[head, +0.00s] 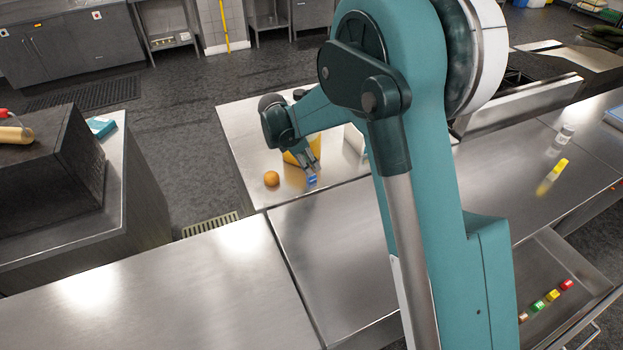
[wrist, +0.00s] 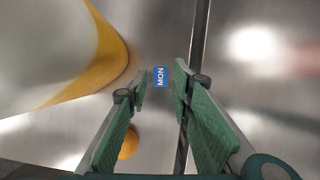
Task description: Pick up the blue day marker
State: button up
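The blue day marker (wrist: 160,76) is a small blue block with white "MON" lettering on the steel counter. It also shows in the head view (head: 311,180), just below my gripper's fingertips (head: 312,167). In the wrist view my gripper (wrist: 160,84) is open, with one green-padded finger on each side of the marker in the picture. The marker appears a little beyond the fingertips, and neither finger visibly touches it.
A yellow-and-white container (wrist: 118,45) stands close by on the left. An orange round item (head: 271,179) lies left of the marker. A counter seam (wrist: 198,40) runs just right of the marker. Several coloured blocks (head: 553,295) lie in a drawer at lower right.

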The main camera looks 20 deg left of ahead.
aim_at(312, 178)
jog(key=shift+f, duration=0.2)
jog(key=shift+x, duration=2.55)
jog(key=shift+d, duration=0.15)
jog(key=shift+c, duration=0.2)
jog(key=c, duration=0.5)
